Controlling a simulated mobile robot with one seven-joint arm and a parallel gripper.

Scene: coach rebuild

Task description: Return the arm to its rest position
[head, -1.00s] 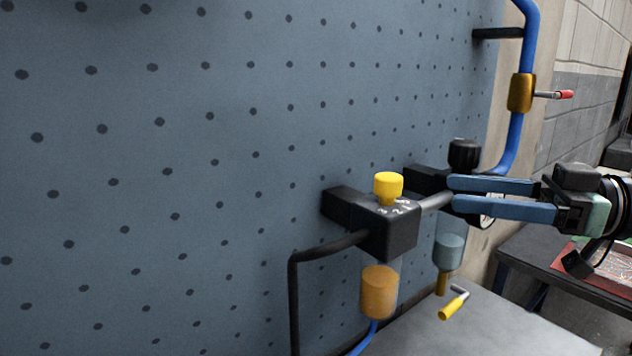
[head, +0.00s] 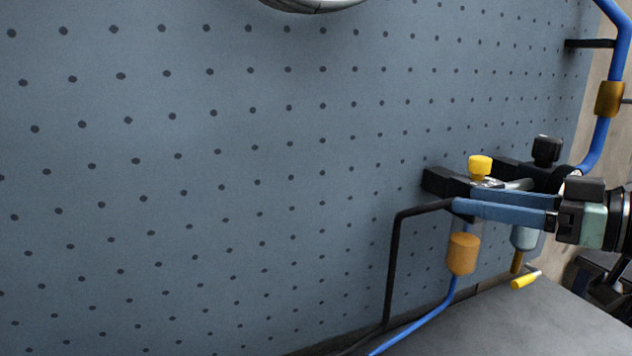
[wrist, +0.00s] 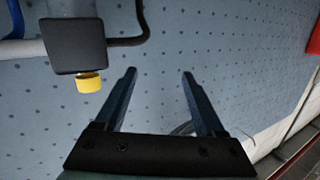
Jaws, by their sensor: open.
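My gripper (head: 462,200) is at the right of the head view, its two blue fingers pointing left. In the wrist view my gripper (wrist: 158,72) shows its fingers spread apart with nothing between them. In the head view the fingers overlap a black regulator block with a yellow knob (head: 480,167) and partly hide it. In the wrist view the black block (wrist: 75,45) and its yellow knob (wrist: 89,82) lie to the left of the fingers, apart from them.
A blue perforated wall (head: 250,180) fills most of the head view. A black knob (head: 546,150), an orange-capped bowl (head: 463,254), a blue pipe (head: 612,80) with a brass fitting (head: 609,98) and a black bent tube (head: 391,270) are close by.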

